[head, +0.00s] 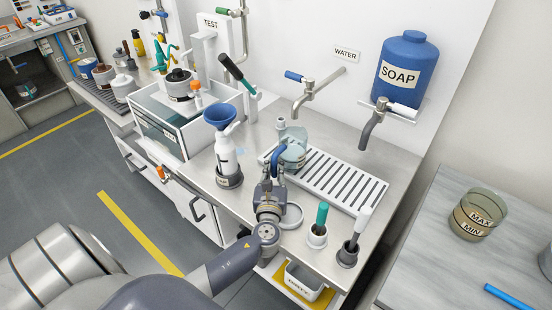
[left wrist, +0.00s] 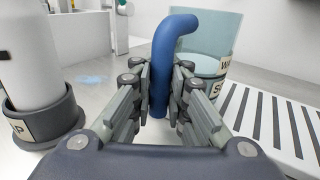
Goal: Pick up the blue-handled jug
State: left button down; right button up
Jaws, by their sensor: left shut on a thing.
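The jug (head: 294,152) is a clear, pale teal vessel with a blue handle (head: 277,160). It is at the left end of the slotted drain rack in the head view. In the left wrist view the jug (left wrist: 208,35) is behind the handle (left wrist: 163,65), with part of a label showing at its right. My left gripper (head: 270,180) is shut on the blue handle, with a finger on each side of it (left wrist: 160,90). The jug looks upright. I cannot tell whether its base touches the counter. My right gripper is not in view.
The slotted rack (head: 335,180) is to the right. A tap (head: 310,95) is above and behind. Brush holders (head: 316,237) stand near the front edge.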

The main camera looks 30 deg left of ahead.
pick_arm(q)
jog(key=b+v, duration=0.1)
jog(key=v, duration=1.2)
jog(key=shift+r+b, duration=0.15)
jog(key=shift+b, duration=0.2)
jog(key=shift+d, duration=0.1)
jog(key=shift+s, duration=0.1)
